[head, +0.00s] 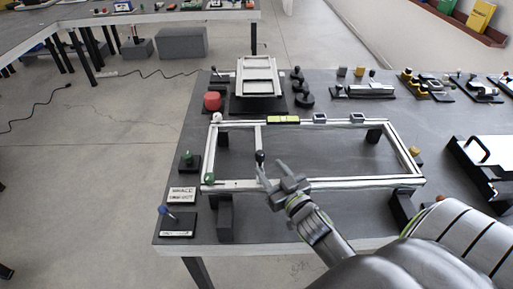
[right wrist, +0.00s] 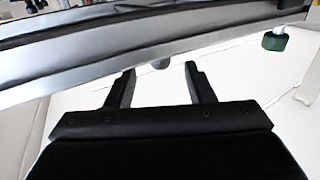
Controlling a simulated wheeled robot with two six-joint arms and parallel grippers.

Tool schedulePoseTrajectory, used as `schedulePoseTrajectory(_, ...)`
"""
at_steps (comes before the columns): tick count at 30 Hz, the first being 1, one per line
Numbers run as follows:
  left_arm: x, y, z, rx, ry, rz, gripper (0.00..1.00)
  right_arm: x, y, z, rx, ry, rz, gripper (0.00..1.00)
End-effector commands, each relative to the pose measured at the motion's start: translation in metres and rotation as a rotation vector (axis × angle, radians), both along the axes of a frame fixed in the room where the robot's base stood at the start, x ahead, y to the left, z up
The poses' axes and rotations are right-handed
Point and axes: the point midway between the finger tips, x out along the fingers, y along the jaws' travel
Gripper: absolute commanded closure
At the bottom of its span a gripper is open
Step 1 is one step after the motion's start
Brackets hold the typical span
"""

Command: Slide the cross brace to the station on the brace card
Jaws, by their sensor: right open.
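The silver rectangular frame (head: 330,183) lies on the dark table. Its cross brace (head: 258,137) spans the frame left of the middle, with a dark ball knob (head: 260,156) near its front end. My right gripper (head: 272,170) is at the front rail beside the knob, fingers apart and empty. In the right wrist view the gripper (right wrist: 159,82) is open below the silver rail (right wrist: 160,50); a small grey rounded part (right wrist: 161,64) shows between its fingertips. White cards (head: 182,195) (head: 178,234) stand at the left; their print is too small to read. My left gripper is out of view.
A green knob (head: 209,178) sits at the frame's front left corner; it seems to show in the right wrist view (right wrist: 275,38).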

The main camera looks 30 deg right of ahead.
Motion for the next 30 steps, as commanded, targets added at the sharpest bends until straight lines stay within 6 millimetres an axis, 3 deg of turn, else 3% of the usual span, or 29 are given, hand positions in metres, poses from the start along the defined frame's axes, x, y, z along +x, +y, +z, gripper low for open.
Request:
schedulePoseTrajectory(6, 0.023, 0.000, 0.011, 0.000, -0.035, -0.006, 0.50, 0.043, -0.003, 0.002, -0.001, -0.001, 0.001, 0.52)
schedulePoseTrajectory(15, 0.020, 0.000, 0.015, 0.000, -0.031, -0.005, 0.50, 0.081, -0.006, 0.000, -0.001, 0.000, 0.001, 0.52)
schedulePoseTrajectory(27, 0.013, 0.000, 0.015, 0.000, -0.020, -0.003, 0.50, 0.087, -0.007, 0.000, -0.001, 0.001, 0.001, 0.52)
schedulePoseTrajectory(30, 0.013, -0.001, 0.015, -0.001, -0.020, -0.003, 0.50, 0.087, -0.007, 0.000, -0.001, 0.001, 0.001, 0.63)
